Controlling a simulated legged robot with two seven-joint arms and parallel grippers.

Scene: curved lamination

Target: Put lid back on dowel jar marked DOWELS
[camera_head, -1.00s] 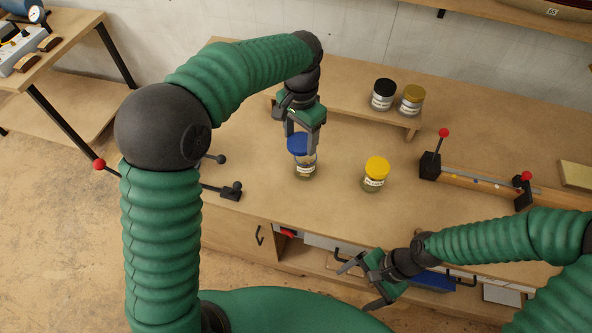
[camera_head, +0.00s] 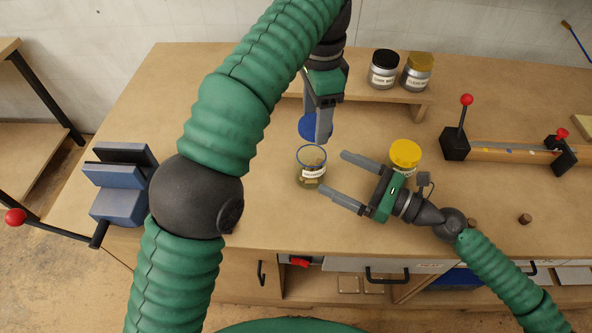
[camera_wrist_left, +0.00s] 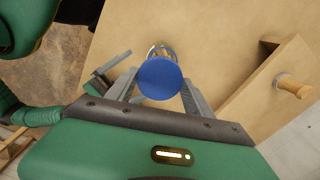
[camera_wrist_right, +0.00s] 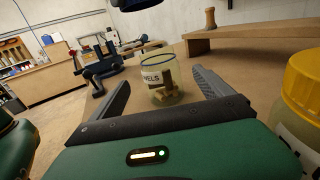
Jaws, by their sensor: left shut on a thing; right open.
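The dowel jar (camera_head: 311,172) stands upright and uncovered on the bench. In the right wrist view the jar (camera_wrist_right: 162,88) shows short wooden dowels inside and a label reading "WELS", partly turned away. My left gripper (camera_head: 323,122) is shut on the blue lid (camera_head: 313,128), held apart from the jar and just behind its mouth in the head view. In the left wrist view the lid (camera_wrist_left: 160,78) covers much of the jar. My right gripper (camera_head: 342,178) is open, its fingers pointing at the jar from the right, one to each side, with the fingertips short of it.
A yellow-lidded jar (camera_head: 404,156) stands close behind my right gripper. A black-lidded jar (camera_head: 383,70) and a gold-lidded jar (camera_head: 417,72) stand on a low shelf (camera_head: 365,98). A clamp fixture (camera_head: 500,148) lies to the right, a blue vise (camera_head: 122,183) at left.

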